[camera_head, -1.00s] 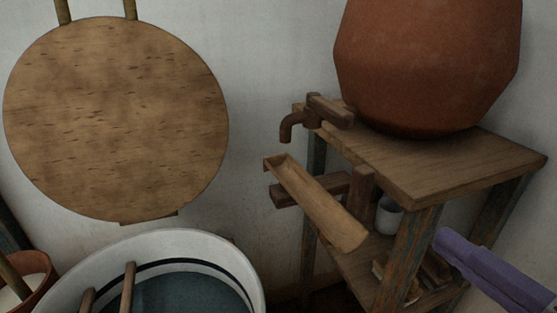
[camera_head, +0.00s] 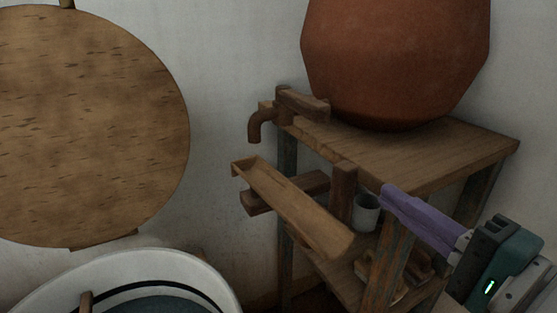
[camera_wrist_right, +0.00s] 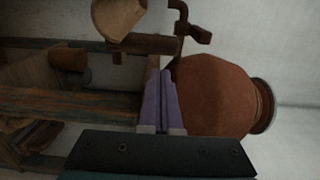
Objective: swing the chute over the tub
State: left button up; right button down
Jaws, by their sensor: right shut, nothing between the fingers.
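The wooden chute (camera_head: 295,208) is a tan trough on a wooden bracket on the stand, below the brown tap (camera_head: 262,122). It slants down toward the front right, and its lower end is not over the tub. The white tub (camera_head: 205,277) with a dark band and blue-grey liquid is at the lower left, partly out of frame. My right gripper (camera_head: 386,192) has purple fingers, shut and empty, right of the chute's lower end and apart from it. In the right wrist view the purple fingers (camera_wrist_right: 161,88) are together, with the chute (camera_wrist_right: 118,18) at the top. My left gripper is out of view.
A large terracotta pot (camera_head: 395,60) stands on the wooden stand (camera_head: 430,165). A small grey cup (camera_head: 367,212) sits on its lower shelf behind the post. A round wooden disc (camera_head: 90,125) hangs on the wall. Space between tub and stand looks open.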

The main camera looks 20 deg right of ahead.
aim_at(370, 183)
jog(key=w, duration=0.5)
jog(key=shift+w+a, duration=0.1)
jog(key=shift+a, duration=0.1)
